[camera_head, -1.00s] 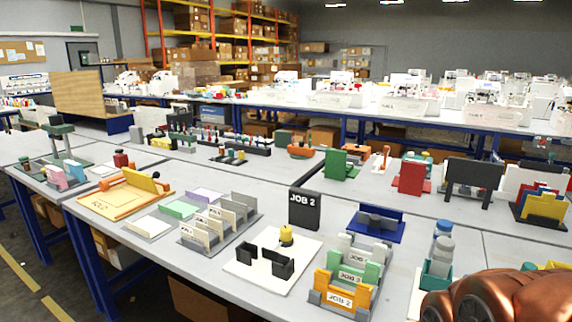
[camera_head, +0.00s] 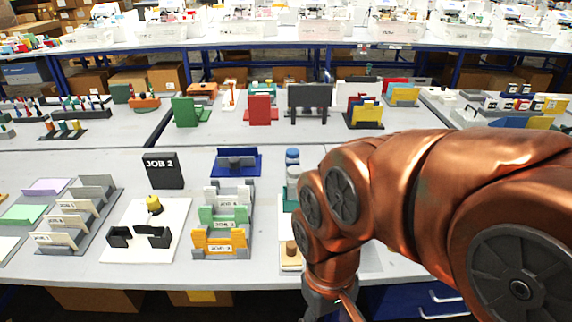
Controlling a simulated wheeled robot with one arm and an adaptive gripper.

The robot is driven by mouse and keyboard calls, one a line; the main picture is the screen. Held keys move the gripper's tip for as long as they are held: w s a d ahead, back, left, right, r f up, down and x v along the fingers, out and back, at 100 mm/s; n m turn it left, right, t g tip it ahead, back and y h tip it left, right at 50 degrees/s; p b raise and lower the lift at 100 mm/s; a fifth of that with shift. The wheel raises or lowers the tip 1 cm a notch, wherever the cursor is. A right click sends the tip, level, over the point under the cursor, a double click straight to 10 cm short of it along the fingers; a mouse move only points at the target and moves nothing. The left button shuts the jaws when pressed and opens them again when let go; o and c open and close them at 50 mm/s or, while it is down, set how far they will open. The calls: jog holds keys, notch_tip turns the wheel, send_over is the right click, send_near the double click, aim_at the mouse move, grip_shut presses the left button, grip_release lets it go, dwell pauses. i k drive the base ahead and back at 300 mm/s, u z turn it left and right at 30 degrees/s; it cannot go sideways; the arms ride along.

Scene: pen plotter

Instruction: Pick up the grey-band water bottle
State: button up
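Two bottles stand close together in a teal holder (camera_head: 290,204), just left of my copper arm. The rear one is a blue-capped bottle (camera_head: 292,157). The front one is a grey-topped bottle (camera_head: 293,174), which looks like the grey-band bottle, though its band is too small to make out. My arm hides part of the holder's right side. My gripper (camera_head: 328,304) hangs at the bottom edge of the view, nearer to me than the bottles and apart from them. Its fingers are cut off and partly hidden.
Left of the bottles stand a JOB card rack (camera_head: 227,240), a blue tray (camera_head: 236,163), a white board (camera_head: 150,216) with black holders, and a black JOB 2 sign (camera_head: 164,171). A small tan-topped item (camera_head: 291,252) lies in front of the holder.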

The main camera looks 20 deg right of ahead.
aim_at(294, 172)
jog(key=u, duration=0.55)
jog(key=k, duration=1.25)
jog(key=u, duration=1.25)
jog(key=i, duration=2.2)
jog(key=z, duration=1.6)
jog(key=i, duration=0.85)
jog(key=z, duration=0.9)
